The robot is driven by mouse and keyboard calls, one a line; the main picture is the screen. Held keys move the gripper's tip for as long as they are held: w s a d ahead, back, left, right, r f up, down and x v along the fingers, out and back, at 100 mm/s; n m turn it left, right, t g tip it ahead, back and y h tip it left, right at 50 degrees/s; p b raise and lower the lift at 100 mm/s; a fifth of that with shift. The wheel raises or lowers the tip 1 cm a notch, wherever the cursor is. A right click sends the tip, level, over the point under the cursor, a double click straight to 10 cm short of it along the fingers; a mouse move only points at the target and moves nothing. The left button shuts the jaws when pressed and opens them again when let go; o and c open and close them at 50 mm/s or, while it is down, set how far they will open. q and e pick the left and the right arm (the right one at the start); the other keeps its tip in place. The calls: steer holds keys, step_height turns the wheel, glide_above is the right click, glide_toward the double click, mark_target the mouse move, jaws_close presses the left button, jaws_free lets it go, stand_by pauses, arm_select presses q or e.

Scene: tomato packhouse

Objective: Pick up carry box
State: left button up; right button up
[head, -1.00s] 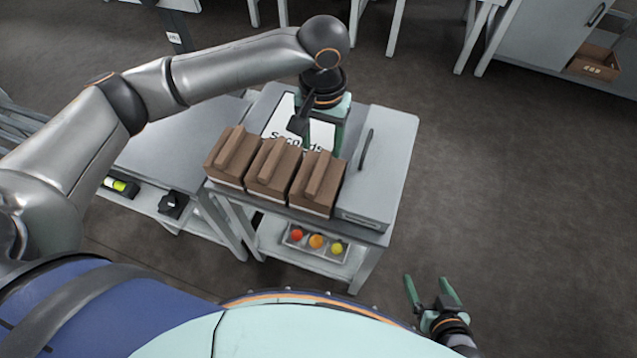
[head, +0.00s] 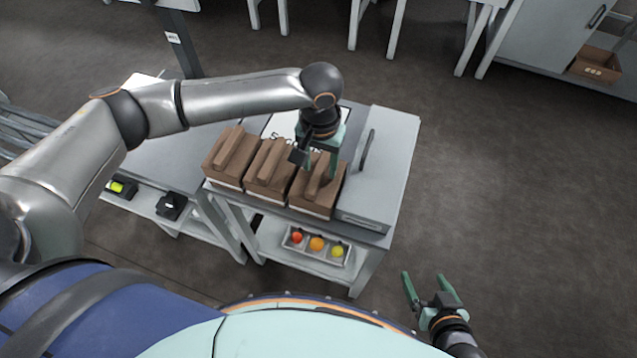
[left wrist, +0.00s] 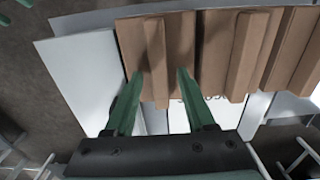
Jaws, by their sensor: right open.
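Three brown carry boxes with raised handle ridges stand in a row on a grey workbench: a left box (head: 222,170), a middle box (head: 262,183) and a right box (head: 312,204). My left gripper (head: 320,168) points down at the right box. The left wrist view shows its two green fingers (left wrist: 160,73) apart, one on each side of that box's handle (left wrist: 158,50). No contact is clear. My right gripper (head: 423,277) is open and empty, low in front of the bench's right side.
A partly hidden white sign (head: 281,122) lies behind the boxes. A grey panel with a dark handle (head: 368,150) is right of them. A tray (head: 290,246) with red, orange and yellow items sits on the lower shelf. Open floor (head: 500,180) lies right.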

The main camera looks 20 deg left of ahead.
arm_select(q)
jaws_close()
steer(key=shift+r, duration=0.1)
stand_by(0.6)
